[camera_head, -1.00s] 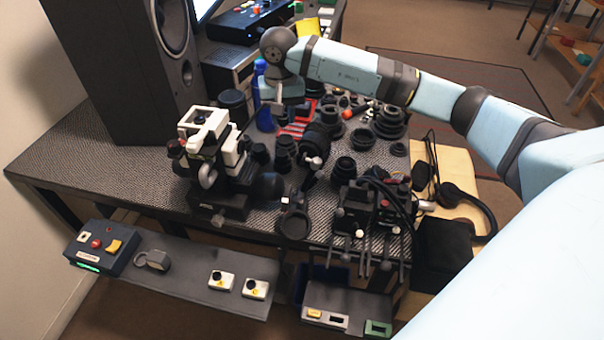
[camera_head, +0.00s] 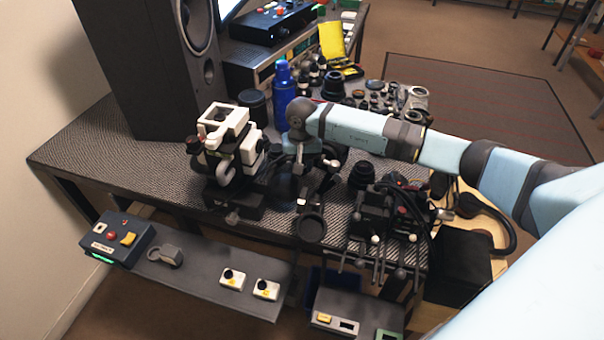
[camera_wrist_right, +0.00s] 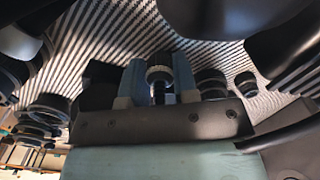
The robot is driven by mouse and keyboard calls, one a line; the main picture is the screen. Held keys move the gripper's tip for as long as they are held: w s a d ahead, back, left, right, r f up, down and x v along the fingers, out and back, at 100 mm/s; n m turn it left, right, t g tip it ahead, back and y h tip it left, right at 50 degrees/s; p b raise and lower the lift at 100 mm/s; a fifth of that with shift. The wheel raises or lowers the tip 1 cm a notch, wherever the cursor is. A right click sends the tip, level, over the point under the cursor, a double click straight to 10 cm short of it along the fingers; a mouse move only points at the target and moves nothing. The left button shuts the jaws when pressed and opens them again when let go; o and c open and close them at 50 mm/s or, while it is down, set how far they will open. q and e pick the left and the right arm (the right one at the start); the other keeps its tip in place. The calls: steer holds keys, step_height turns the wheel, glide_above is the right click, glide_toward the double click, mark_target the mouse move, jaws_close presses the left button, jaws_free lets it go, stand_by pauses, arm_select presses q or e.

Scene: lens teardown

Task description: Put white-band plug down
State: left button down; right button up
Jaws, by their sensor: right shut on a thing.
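My right gripper (camera_wrist_right: 158,80) is shut on a small round plug (camera_wrist_right: 159,73) with a light grey ring, which I take to be the white-band plug. In the right wrist view the plug sits between the two blue-grey fingers, with a dark stem below its ring. In the head view my right gripper (camera_head: 299,165) points down over the middle of the table, right of the white-topped device (camera_head: 225,125). The plug cannot be made out there. Whether it touches the table is unclear. My left gripper is not in view.
Dark ring-shaped lens parts (camera_wrist_right: 210,84) stand close beside the fingers in the wrist view. A round black holder (camera_head: 309,228) and a black fixture with knobs (camera_head: 390,215) are near the table's front edge. A blue bottle (camera_head: 282,88) stands behind my arm.

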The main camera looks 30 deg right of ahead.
steer(key=shift+f, duration=1.9)
steer(key=shift+f, duration=0.15)
steer(key=o, duration=1)
